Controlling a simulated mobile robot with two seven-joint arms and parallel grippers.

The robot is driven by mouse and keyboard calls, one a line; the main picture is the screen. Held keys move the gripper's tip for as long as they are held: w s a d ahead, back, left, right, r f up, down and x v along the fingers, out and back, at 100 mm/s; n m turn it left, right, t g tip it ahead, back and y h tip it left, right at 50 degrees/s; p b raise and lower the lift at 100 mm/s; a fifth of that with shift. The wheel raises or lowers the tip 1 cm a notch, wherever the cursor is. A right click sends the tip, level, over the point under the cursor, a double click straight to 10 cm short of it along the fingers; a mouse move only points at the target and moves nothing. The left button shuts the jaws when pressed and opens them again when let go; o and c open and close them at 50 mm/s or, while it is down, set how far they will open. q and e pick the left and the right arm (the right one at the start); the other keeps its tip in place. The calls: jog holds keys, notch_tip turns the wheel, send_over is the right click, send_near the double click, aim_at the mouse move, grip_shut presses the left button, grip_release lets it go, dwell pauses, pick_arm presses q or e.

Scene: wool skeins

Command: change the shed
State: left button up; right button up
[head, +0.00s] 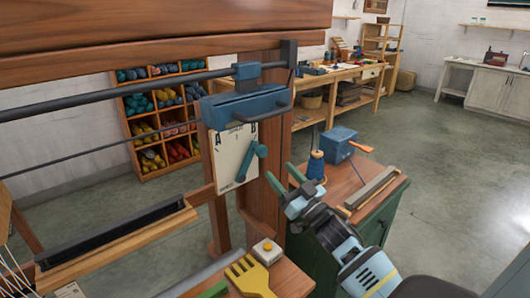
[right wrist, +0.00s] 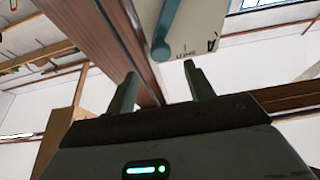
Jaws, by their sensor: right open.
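The loom's shed lever (head: 246,165) is a teal handle on a cream plate (head: 229,146) with dark markings, fixed to the wooden loom post below a blue bracket. In the head view it slants, its lower end toward the left. My right gripper (head: 281,178) is open and empty, to the right of the lever and apart from it. In the right wrist view the lever (right wrist: 165,30) hangs down from the top edge, its round end just beyond and between my open fingertips (right wrist: 159,70). Part of a letter marking shows on the plate (right wrist: 195,35). My left gripper is not in view.
A green cabinet (head: 372,218) with a wooden top stands right of the post, bearing a blue box (head: 338,145) and a blue thread cone (head: 316,167). A yellow comb (head: 249,277) and a push button (head: 267,250) are at the front. Yarn shelves stand behind; the floor at right is clear.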

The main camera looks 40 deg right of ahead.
aim_at(264, 154)
jog(key=shift+p+x, duration=0.4)
jog(key=shift+x, duration=3.45)
jog(key=shift+f, duration=0.1)
jog(key=shift+c, duration=0.4)
grip_shut()
